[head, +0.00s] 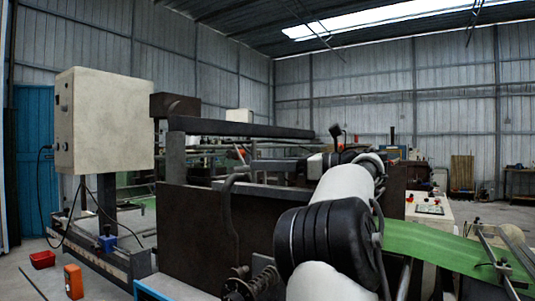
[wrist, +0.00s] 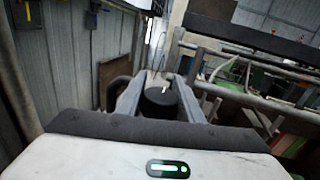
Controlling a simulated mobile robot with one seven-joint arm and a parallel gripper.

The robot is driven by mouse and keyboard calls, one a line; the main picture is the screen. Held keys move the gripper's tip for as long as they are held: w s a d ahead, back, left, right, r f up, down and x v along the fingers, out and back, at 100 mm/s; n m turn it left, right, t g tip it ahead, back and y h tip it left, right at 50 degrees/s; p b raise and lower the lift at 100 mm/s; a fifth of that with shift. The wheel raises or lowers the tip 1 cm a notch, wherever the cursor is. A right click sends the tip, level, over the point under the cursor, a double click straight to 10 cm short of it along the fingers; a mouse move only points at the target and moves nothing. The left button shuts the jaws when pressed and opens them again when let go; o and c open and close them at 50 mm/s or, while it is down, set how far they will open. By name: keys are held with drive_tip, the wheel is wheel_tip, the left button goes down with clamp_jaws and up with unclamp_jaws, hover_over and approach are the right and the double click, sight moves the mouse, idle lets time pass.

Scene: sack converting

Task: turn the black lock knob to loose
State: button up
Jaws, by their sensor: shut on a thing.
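The black lock knob (wrist: 160,101) is round, with a short white mark on its top, and shows in the middle of the wrist view. My gripper (wrist: 161,88) is shut on it, with one grey finger on each side of the knob. The white mark points roughly away from my palm. The knob's base and any loose or locked lettering cannot be made out. In the head view my own white and black arm reaches forward over the machine and hides the place where my fingers meet the knob.
A dark machine frame (head: 215,232) with a long black roller (head: 240,127) stands close ahead. A green web (head: 440,248) runs at the right. Rails (wrist: 225,52) lie right of the knob.

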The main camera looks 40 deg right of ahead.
drive_tip(key=shift+s+a+n+g+y+p, duration=0.15)
drive_tip(key=shift+n+g+y+p, duration=0.55)
drive_tip(key=shift+g+y, duration=0.15)
drive_tip(key=shift+s+a+n+g+y+p, duration=0.15)
drive_tip(key=shift+n+g+y+p, duration=0.55)
drive_tip(key=shift+y, duration=0.25)
drive_tip(key=o, duration=1.1)
drive_tip(key=shift+a, duration=0.1)
drive_tip(key=shift+c, duration=0.2)
drive_tip(key=shift+s, duration=0.1)
drive_tip(key=p+v, duration=0.5)
drive_tip(key=v, duration=1.2)
drive_tip(key=shift+d+p, duration=0.3)
